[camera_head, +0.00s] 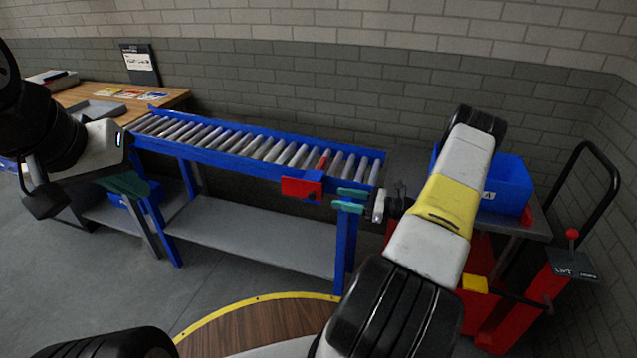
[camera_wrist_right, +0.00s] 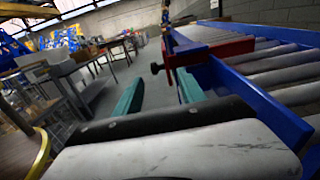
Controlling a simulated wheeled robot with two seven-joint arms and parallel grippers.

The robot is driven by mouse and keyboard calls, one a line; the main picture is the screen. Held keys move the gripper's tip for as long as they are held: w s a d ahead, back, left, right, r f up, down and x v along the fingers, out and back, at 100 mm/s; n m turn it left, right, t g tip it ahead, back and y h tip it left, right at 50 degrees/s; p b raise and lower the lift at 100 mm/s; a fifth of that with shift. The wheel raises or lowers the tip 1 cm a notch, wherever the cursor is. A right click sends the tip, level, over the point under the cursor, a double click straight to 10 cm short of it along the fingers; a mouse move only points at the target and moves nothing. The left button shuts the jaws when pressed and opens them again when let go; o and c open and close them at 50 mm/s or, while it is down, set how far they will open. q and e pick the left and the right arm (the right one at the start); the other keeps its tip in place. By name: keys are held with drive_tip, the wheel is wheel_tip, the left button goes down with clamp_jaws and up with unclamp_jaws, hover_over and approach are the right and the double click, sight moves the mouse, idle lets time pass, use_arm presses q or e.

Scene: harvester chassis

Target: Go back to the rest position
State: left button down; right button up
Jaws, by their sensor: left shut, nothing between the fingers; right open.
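My left gripper (camera_head: 124,186) hangs at the left of the head view, with its green fingers together and empty, in front of the left end of the blue roller conveyor (camera_head: 240,158). My right gripper (camera_head: 350,200) is at the conveyor's right end, near a red stop (camera_head: 301,188) on its front rail. Its teal fingers are apart and nothing is between them. The right wrist view shows this gripper (camera_wrist_right: 160,92) open beside the conveyor rail (camera_wrist_right: 250,92), with the red stop (camera_wrist_right: 205,55) close by. Whether a finger touches the rail is unclear.
A wooden bench (camera_head: 166,97) with a grey tray (camera_head: 96,111) stands at the back left. A grey shelf (camera_head: 250,235) lies under the conveyor. Open floor is at lower left.

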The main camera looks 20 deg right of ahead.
drive_tip(key=shift+s+d, duration=0.1)
idle(0.3)
drive_tip(key=s+a+r+n+g+h, duration=0.2)
drive_tip(key=s+a+r+n+g, duration=0.35)
drive_tip(key=r, duration=0.45)
drive_tip(key=s+a+r+n+g+h, duration=0.2)
drive_tip(key=a+r+n+g, duration=0.2)
drive_tip(key=a+r+n, duration=0.4)
drive_tip(key=s+a+r+n+t+h, duration=0.2)
drive_tip(key=s+r+n+t+h, duration=0.3)
drive_tip(key=s+r+n+h, duration=0.3)
drive_tip(key=shift+s+a+r+n+t+h, duration=0.15)
drive_tip(key=shift+s+r+n+t+h, duration=0.25)
drive_tip(key=shift+s+r+n, duration=2.85)
drive_tip(key=s+m, duration=0.1)
drive_tip(key=s, duration=0.1)
drive_tip(key=s+r+m, duration=0.1)
drive_tip(key=s, duration=0.1)
drive_tip(key=shift+m, duration=0.3)
drive_tip(key=shift+c, duration=0.2)
